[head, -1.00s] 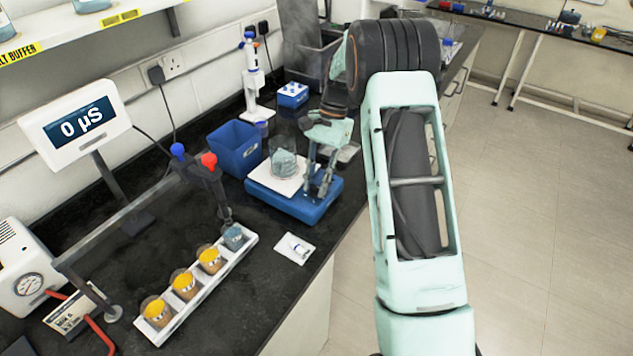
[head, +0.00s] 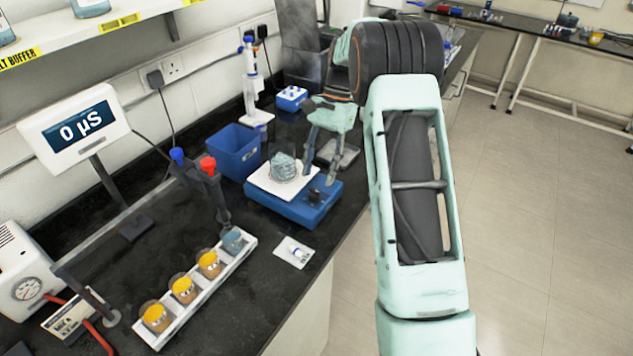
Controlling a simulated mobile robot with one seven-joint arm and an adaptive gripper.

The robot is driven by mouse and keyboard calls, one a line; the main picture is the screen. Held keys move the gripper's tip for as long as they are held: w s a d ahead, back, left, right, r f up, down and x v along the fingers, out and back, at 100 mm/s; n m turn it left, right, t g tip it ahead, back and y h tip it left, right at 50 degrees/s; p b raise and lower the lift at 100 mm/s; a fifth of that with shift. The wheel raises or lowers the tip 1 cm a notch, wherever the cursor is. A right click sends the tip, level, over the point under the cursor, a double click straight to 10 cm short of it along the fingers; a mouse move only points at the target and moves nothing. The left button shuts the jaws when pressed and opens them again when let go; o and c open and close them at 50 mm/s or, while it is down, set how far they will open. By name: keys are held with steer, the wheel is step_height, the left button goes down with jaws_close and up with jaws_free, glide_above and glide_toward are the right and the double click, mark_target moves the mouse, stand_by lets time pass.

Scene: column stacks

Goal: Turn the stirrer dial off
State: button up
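The stirrer is a blue box (head: 283,207) with a white top plate (head: 262,181), standing on the dark bench. A glass beaker with grey-green contents (head: 284,168) sits on the plate. The stirrer dial (head: 314,195) is a small black knob near the right end of the blue body; its pointer setting is too small to read. My gripper (head: 318,178) points down just above and behind the dial. Its two fingers are spread apart with nothing between them, and they look clear of the dial.
A blue bin (head: 235,151) stands behind the stirrer at left. A white rack (head: 203,295) with several amber jars lies at front left, under a probe holder with red and blue knobs (head: 208,164). A small white card (head: 294,252) lies in front of the stirrer. A grey tray (head: 340,155) is behind my gripper.

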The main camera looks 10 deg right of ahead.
steer(key=shift+v, duration=1.7)
